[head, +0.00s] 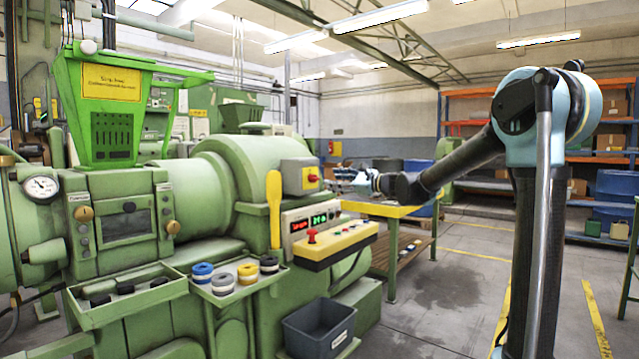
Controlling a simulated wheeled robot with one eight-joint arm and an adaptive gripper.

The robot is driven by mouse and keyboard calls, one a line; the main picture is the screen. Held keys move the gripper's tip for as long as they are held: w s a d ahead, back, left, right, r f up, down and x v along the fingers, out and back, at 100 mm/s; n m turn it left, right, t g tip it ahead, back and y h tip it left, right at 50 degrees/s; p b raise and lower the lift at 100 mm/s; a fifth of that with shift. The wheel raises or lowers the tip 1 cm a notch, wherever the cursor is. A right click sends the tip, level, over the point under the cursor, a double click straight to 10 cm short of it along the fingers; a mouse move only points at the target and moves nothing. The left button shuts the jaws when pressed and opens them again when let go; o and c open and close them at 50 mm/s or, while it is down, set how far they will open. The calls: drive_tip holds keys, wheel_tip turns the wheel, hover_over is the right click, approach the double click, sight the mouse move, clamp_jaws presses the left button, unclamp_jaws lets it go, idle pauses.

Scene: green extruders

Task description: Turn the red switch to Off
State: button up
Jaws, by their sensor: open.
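A small red switch (312,178) sits on the yellow face of a grey box (299,163) on the green extruder. Its exact setting is too small to read. My gripper (338,173) is just right of the box, at about the height of the switch, with its fingers pointing left toward it. It is open and empty. A gap shows between the fingertips and the switch in the picture, but the depth between them is hard to judge.
A yellow paddle-shaped handle (274,208) stands left of the switch. A yellow-topped table (400,210) stands behind my gripper. A grey bin (318,328) is below.

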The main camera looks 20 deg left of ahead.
sight(318, 179)
drive_tip(key=x, duration=0.8)
drive_tip(key=shift+a, duration=0.1)
drive_tip(key=c, duration=1)
